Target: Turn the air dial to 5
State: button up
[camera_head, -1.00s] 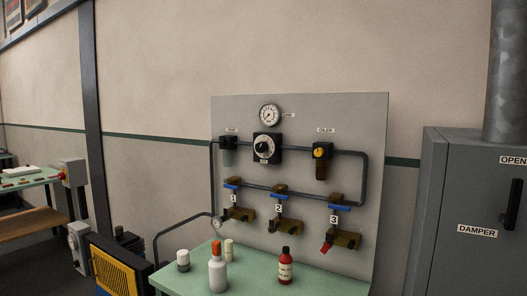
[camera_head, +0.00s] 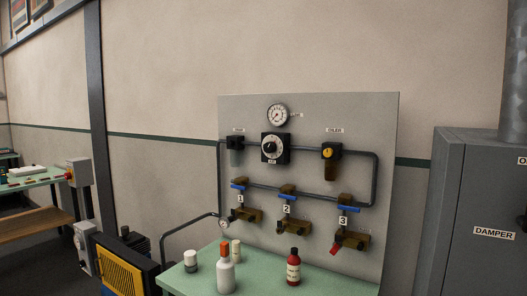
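The air dial (camera_head: 269,148) is a black round knob on a pale scale plate, set in a dark square block on the grey panel (camera_head: 340,112). Its numbers are too small to read. A round white gauge (camera_head: 277,115) sits just above it. My gripper does not show in the view, and nothing touches the dial.
The oiler (camera_head: 330,152) with its yellow knob is right of the dial. Three blue-handled valves, such as valve 2 (camera_head: 287,189), sit below. Bottles, including a red one (camera_head: 293,268), stand on the green table (camera_head: 200,282). A grey cabinet (camera_head: 475,190) stands right.

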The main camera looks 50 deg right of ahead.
aim_at(269, 147)
jog(key=u, duration=0.05)
jog(key=i, duration=0.95)
jog(key=z, duration=0.05)
